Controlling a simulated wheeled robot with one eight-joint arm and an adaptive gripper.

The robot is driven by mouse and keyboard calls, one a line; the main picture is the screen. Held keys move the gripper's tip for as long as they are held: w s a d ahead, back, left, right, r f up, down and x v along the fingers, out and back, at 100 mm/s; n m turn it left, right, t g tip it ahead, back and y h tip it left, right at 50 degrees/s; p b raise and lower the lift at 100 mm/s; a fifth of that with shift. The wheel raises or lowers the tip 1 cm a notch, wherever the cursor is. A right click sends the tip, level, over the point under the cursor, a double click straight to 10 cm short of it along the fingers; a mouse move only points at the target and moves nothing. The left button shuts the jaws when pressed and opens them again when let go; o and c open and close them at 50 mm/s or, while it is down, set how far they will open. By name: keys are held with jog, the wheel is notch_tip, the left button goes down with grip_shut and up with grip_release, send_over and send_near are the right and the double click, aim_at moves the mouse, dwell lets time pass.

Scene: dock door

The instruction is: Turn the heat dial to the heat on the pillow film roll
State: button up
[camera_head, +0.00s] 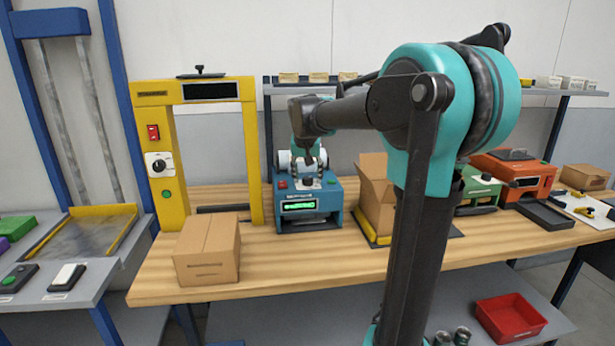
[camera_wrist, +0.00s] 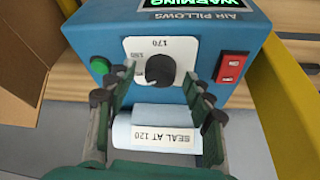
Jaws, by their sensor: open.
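The blue air pillow machine (camera_head: 309,203) stands on the wooden bench with a lit green display. In the wrist view its face (camera_wrist: 200,92) carries a black heat dial (camera_wrist: 159,70) on a white plate marked 170 at the top; the other marks are partly hidden or too small to read surely. A pale mark shows at the dial's lower left. The film roll (camera_wrist: 140,116) has a label reading "SEAL AT 120". My gripper (camera_wrist: 158,86) is open, with a finger on either side of the dial and roll. I cannot tell whether the fingers touch the dial.
The machine also has a green button (camera_wrist: 100,65) and a red switch (camera_wrist: 231,67). A yellow frame (camera_head: 173,150) stands left of it and an open carton (camera_head: 376,200) right. A closed carton (camera_head: 207,250) sits in front left. The bench's front middle is clear.

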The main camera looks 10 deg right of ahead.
jog(key=shift+r, duration=0.1)
jog(key=v, duration=1.1)
jog(key=shift+s+r, duration=0.3)
jog(key=shift+r, duration=0.05)
